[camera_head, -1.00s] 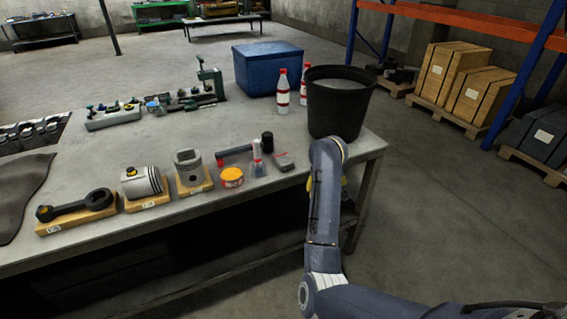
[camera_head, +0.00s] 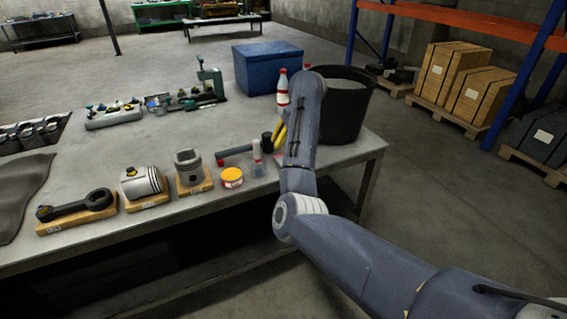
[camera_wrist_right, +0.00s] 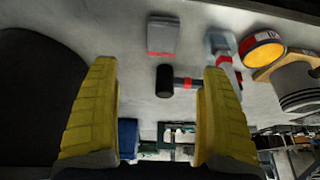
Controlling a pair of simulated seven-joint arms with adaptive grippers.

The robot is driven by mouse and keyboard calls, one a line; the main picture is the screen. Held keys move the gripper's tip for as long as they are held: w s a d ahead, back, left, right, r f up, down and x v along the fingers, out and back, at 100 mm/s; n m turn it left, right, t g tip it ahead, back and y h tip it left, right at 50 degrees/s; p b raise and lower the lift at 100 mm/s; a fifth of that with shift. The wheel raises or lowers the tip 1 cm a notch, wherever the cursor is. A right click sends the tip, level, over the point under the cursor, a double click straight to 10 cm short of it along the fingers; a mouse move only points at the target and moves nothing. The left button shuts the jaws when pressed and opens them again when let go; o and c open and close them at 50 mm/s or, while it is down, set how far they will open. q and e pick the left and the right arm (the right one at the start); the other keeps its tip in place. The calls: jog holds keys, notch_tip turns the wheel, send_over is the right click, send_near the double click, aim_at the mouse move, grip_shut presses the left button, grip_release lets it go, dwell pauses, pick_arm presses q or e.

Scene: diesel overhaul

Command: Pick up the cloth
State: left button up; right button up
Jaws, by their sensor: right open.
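A dark grey-brown cloth (camera_head: 22,192) lies at the left end of the workbench in the head view, with part of it cut off by the picture's edge. My right gripper (camera_head: 279,132) hangs over the bench's right part, far to the right of the cloth. Its yellow fingers are partly hidden behind my wrist. In the right wrist view the two yellow fingers of the right gripper (camera_wrist_right: 158,72) are spread apart with nothing between them. The cloth does not show in that view. My left gripper is not in view.
A black bucket (camera_head: 346,112), a red-capped bottle (camera_head: 283,88) and a blue box (camera_head: 267,66) stand near my right arm. A hammer (camera_wrist_right: 166,82) and a yellow tin (camera_head: 232,177) lie below. Engine parts on wooden blocks (camera_head: 150,202) line the front edge.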

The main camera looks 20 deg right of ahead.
jog(key=x, duration=0.8)
jog(key=shift+a+x, duration=0.1)
jog(key=shift+x, duration=1.35)
jog(key=shift+a+x, duration=0.15)
jog(key=shift+x, duration=1.3)
jog(key=shift+c, duration=0.2)
jog(key=c, duration=1.3)
jog(key=shift+o, duration=0.2)
jog(key=shift+r, duration=0.2)
notch_tip(320, 180, up, 20)
jog(key=shift+f, duration=0.15)
jog(key=o, duration=0.6)
jog(key=c, duration=0.5)
